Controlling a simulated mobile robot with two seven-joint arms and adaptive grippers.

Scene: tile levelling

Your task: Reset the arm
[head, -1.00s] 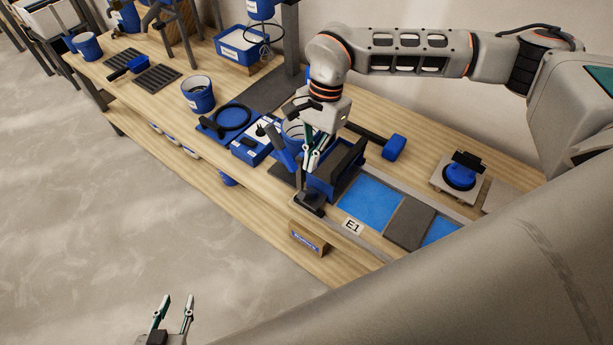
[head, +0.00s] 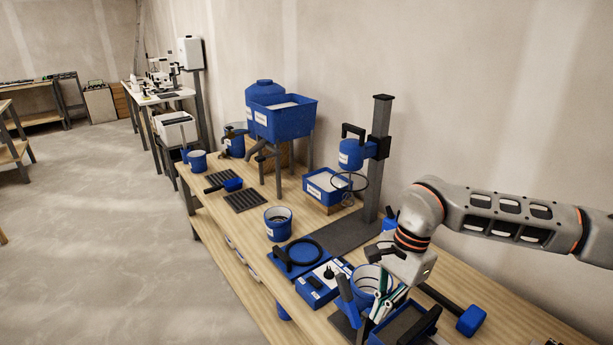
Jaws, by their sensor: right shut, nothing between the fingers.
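My right arm comes in from the right in the head view. Its gripper (head: 388,303) points down at the near part of the wooden bench (head: 251,285). The fingers are shut with nothing between them. They are close to a blue bucket (head: 366,281) and a dark-topped blue box (head: 405,326); I cannot tell whether they touch either. My left gripper is out of the picture.
A blue-headed mallet (head: 471,320) lies right of the gripper. A blue cup (head: 278,223), a blue tray with a black ring (head: 297,252) and a dark post stand (head: 382,150) are further back. Open floor (head: 95,230) lies left of the bench.

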